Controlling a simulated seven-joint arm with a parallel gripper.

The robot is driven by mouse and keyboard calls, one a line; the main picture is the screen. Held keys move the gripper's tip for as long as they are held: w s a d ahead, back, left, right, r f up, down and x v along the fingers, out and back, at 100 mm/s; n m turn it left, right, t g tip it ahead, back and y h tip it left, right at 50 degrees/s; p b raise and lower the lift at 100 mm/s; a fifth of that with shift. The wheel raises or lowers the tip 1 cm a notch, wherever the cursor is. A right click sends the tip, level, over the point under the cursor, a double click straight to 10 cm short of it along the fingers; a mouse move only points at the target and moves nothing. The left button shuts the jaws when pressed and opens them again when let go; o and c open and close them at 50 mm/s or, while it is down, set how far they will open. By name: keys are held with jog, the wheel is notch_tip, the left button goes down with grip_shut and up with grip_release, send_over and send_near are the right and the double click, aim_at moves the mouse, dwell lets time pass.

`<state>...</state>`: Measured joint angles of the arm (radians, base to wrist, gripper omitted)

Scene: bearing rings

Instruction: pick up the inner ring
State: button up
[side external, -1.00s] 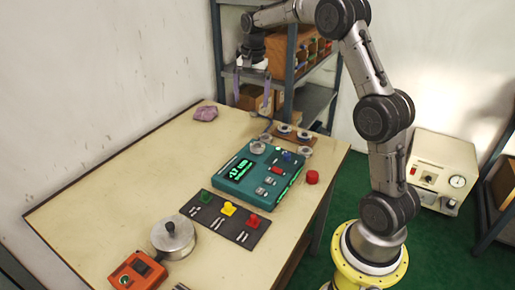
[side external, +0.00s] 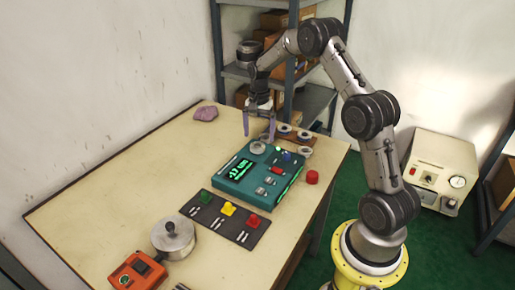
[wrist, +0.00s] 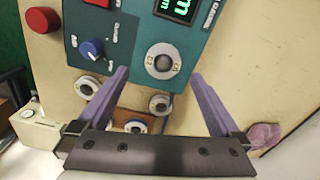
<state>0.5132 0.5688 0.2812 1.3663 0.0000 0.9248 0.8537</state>
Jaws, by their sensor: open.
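Several small metal rings are in view; I cannot tell which is the inner ring. One round silver piece (wrist: 163,61) sits on the teal panel's corner, also in the side view (side external: 257,148). Another ring (wrist: 160,104) lies just off the panel edge, between my fingers in the wrist view. A third (wrist: 86,86) lies beside the left finger, and a ring with a bluish edge (wrist: 135,126) sits on a brown board (side external: 293,138). My gripper (side external: 258,137) is open and empty, pointing down above the panel's back edge; its purple fingers (wrist: 158,73) partly hide the board.
The teal panel (side external: 240,190) with knobs and a display fills the table's middle right. A red button (side external: 312,177) stands right of it. A switch strip (side external: 227,218), silver pot (side external: 173,238) and orange box (side external: 137,272) lie in front. A purple lump (side external: 205,113) lies at back left; the left table is clear.

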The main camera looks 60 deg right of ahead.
aim_at(257, 144)
jog(key=f, duration=0.4)
jog(key=shift+w+a+f, duration=0.2)
jog(key=shift+a, duration=0.05)
jog(key=shift+r, duration=0.1)
grip_shut()
